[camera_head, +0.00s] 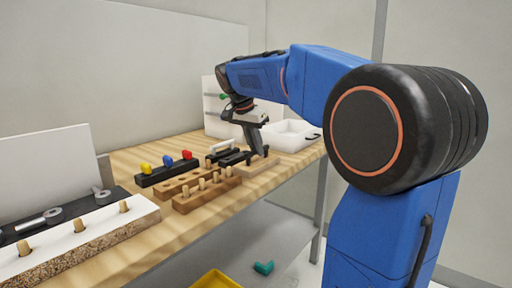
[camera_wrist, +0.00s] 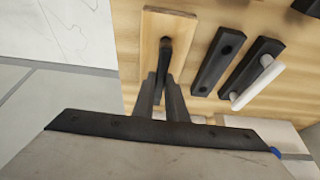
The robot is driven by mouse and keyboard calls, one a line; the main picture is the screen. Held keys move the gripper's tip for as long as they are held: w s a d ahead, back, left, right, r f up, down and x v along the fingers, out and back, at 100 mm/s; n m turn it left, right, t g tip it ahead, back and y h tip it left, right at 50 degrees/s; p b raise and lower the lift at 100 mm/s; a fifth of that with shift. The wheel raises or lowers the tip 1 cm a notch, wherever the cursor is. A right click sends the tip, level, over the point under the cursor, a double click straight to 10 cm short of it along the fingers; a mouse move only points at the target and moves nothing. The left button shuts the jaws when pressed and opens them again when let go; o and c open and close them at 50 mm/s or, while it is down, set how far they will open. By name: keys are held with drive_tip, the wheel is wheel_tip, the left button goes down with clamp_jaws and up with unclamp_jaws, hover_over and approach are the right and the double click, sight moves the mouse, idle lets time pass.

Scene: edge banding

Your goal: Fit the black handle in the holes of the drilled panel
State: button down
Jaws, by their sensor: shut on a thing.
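The drilled panel is most likely the light wooden block (camera_wrist: 180,27) at the top middle of the wrist view. It also shows at the table's right part in the head view (camera_head: 257,167). My gripper (camera_wrist: 161,85) is shut on the black handle (camera_wrist: 166,52), a dark bar running lengthwise over the panel. In the head view my gripper (camera_head: 254,144) points down over the panel. I cannot tell whether the handle's ends touch the panel or sit in holes. No hole shows clearly; the handle and fingers cover the panel's middle.
Two black blocks (camera_wrist: 218,62) lie right of the panel, one with a white handle (camera_wrist: 257,82). Wooden blocks with pegs (camera_head: 207,191) and a black block with coloured knobs (camera_head: 167,173) stand left in the head view. A white bin (camera_head: 291,136) is behind.

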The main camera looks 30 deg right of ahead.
drive_tip(key=shift+f, duration=0.25)
idle(0.5)
drive_tip(key=c, duration=1.7)
unclamp_jaws()
drive_tip(key=shift+r, duration=2.5)
